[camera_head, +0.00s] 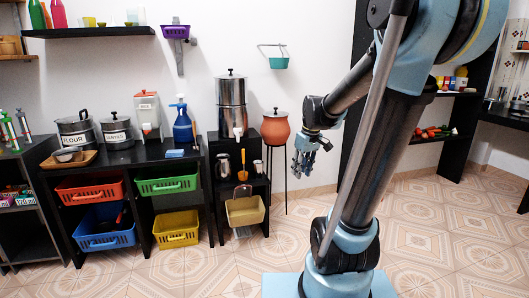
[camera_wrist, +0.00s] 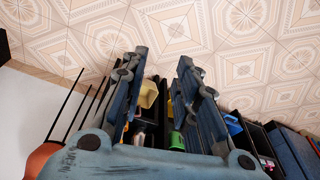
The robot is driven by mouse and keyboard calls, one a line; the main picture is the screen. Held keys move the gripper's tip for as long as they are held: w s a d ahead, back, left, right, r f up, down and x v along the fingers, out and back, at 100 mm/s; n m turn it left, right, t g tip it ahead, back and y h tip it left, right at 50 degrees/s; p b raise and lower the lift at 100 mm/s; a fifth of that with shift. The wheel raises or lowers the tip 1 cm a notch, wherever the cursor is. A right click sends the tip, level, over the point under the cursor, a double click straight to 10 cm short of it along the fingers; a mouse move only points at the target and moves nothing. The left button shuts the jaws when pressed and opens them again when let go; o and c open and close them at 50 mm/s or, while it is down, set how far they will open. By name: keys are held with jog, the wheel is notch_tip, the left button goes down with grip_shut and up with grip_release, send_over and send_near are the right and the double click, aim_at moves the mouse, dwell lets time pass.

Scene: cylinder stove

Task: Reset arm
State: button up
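My gripper (camera_head: 304,160) hangs at the end of my blue and grey arm, in mid-air in front of the white wall in the head view. It appears just right of the orange clay pot in the picture; I cannot tell the depth between them. In the wrist view my gripper (camera_wrist: 162,60) shows two blue fingers spread apart with a clear gap. Nothing is held between them. The wrist picture is turned, with the tiled floor at the top.
A clay pot (camera_head: 275,128) stands on a thin black stand and shows in the wrist view (camera_wrist: 40,160). A steel cylinder (camera_head: 231,103) stands on a black unit left of it. Black shelves hold red (camera_head: 88,190), green and yellow baskets. The tiled floor (camera_head: 440,235) is open at right.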

jog(key=s+d+f+m, duration=0.1)
jog(key=s+f+m, duration=0.1)
jog(key=s, duration=0.4)
jog(key=s+d+f+m+h, duration=0.1)
jog(key=s+d+f+m, duration=0.1)
jog(key=s, duration=0.5)
jog(key=s+d+f+m, duration=0.2)
jog(key=s+f, duration=0.2)
jog(key=s, duration=0.2)
jog(key=shift+s, duration=0.25)
jog(key=shift+w+f, duration=0.2)
jog(key=shift+w, duration=0.25)
dwell(1.9)
